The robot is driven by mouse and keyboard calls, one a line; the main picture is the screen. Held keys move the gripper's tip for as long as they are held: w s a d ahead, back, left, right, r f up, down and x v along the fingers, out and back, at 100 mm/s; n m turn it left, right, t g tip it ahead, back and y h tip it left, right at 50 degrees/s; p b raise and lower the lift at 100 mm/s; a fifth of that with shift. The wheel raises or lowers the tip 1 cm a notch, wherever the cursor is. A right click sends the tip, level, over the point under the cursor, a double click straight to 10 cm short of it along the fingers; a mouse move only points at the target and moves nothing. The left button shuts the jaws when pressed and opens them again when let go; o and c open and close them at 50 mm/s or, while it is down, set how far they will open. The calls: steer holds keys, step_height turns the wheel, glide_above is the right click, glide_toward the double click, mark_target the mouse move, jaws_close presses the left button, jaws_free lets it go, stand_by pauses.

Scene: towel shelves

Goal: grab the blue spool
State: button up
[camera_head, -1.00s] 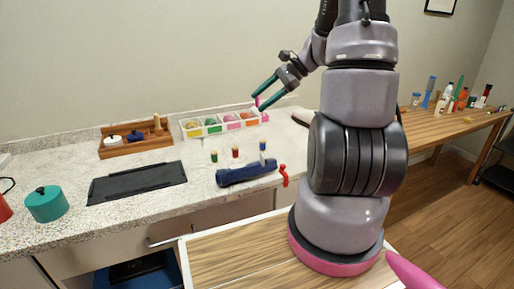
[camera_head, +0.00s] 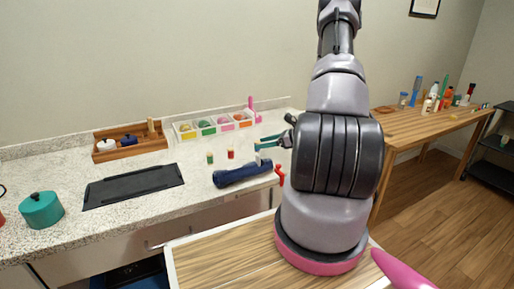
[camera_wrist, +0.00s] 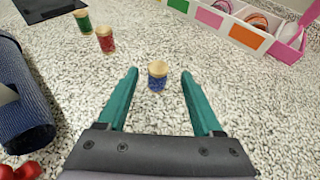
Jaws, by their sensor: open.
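The blue spool (camera_wrist: 157,77) stands upright on the speckled counter in the wrist view, with pale wooden ends and blue thread. My gripper (camera_wrist: 160,80) is open, and the spool stands between the tips of its two teal fingers, with a gap on each side. In the head view my gripper (camera_head: 268,143) is low over the counter, near the far right end of the dark blue roll, and the blue spool is mostly hidden there. A red spool (camera_wrist: 105,40) and a green spool (camera_wrist: 83,22) stand farther left, apart from my gripper.
The dark blue roll (camera_head: 242,174) lies left of my gripper, with a red object (camera_head: 280,174) by its end. A white organizer (camera_head: 215,125) with coloured compartments stands behind. A black tray (camera_head: 134,185) lies left. Counter around the spools is clear.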

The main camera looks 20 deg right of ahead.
mark_target(250, 150)
steer(key=shift+x, duration=3)
steer(key=shift+a+r, duration=0.2)
jaws_close()
